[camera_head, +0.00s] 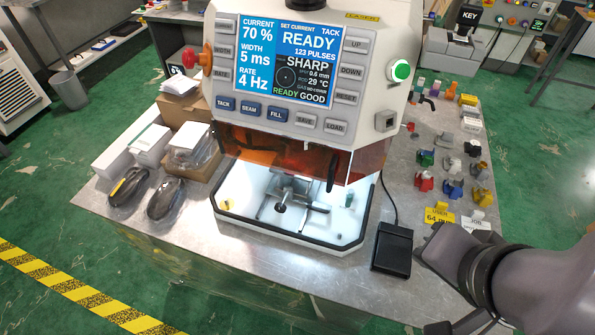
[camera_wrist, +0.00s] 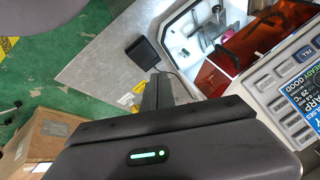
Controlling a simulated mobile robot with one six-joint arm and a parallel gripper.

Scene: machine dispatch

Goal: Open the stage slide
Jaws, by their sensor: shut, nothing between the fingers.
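The laser welding machine (camera_head: 310,75) stands on the bench with its orange-windowed front (camera_head: 290,155) above a bright white chamber (camera_head: 240,190). Inside is the metal stage (camera_head: 292,188), with a round dark knob (camera_head: 280,207) at its front; I cannot tell how far the slide is out. The chamber also shows at the top of the wrist view (camera_wrist: 205,35). My gripper (camera_wrist: 157,82) is shut and empty, apart from the machine. In the head view my arm is at the lower right, beyond the foot pedal.
A black foot pedal (camera_head: 392,248) with a cable lies right of the chamber. Several coloured fixtures (camera_head: 453,188) and a yellow label (camera_head: 438,215) sit on the bench's right side. Boxes (camera_head: 185,110) and two dark bagged items (camera_head: 165,198) lie on the left. The front bench strip is clear.

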